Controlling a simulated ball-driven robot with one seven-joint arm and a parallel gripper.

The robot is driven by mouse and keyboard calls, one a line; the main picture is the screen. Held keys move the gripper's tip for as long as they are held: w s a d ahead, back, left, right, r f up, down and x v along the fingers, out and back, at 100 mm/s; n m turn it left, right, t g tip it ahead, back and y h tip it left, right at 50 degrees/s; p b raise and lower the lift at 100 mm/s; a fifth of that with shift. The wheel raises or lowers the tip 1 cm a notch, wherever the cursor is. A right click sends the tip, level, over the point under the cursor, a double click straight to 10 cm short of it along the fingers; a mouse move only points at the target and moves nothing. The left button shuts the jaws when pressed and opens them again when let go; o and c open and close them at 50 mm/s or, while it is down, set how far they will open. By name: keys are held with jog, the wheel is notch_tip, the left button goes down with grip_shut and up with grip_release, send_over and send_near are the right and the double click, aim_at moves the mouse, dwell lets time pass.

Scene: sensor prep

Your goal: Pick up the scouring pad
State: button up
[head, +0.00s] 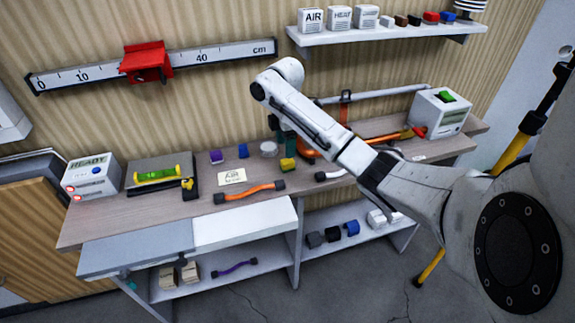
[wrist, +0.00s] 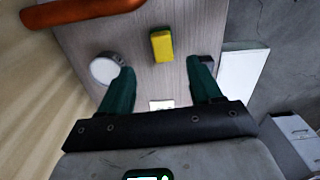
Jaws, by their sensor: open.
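The scouring pad (wrist: 161,46), a yellow block with a green layer, lies on the wooden bench top in the wrist view. It also shows in the head view as a small yellow block (head: 288,165) just below the end of my arm. My gripper (wrist: 160,68) has its two dark green fingers spread apart with nothing between them. The pad appears beyond the fingertips, roughly centred between them, and is not held. In the head view my gripper (head: 288,142) is partly hidden behind my arm, above the bench near the wall.
A round white-grey disc (head: 268,149) sits left of the pad. An orange curved tube (head: 306,153) is close on its right. An orange-handled bar (head: 250,192), a purple block (head: 216,157) and an AIR card (head: 232,176) lie nearby. A wall shelf (head: 385,34) is above.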

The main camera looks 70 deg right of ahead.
aim_at(285, 161)
jog(key=shift+s+a+f+p, duration=0.1)
jog(key=shift+f+p, duration=0.25)
jog(key=shift+f, duration=1.5)
jog(key=shift+a+f+p, duration=0.1)
jog(key=shift+f+p, duration=0.2)
jog(key=shift+f, duration=1.55)
jog(key=c, duration=1.1)
jog(key=shift+r, duration=0.1)
jog(key=shift+r, duration=0.45)
notch_tip(285, 161, up, 2)
jog(key=shift+a+r+b, duration=0.1)
jog(key=shift+r+b, duration=0.05)
jog(key=shift+b, duration=0.35)
jog(key=shift+s+a+r+p, duration=1.55)
jog(key=shift+s+a+r, duration=0.9)
jog(key=shift+s, duration=0.1)
jog(key=shift+s+a+r+p, duration=1.55)
jog(key=shift+s+a+r, duration=0.8)
jog(key=shift+s, duration=0.2)
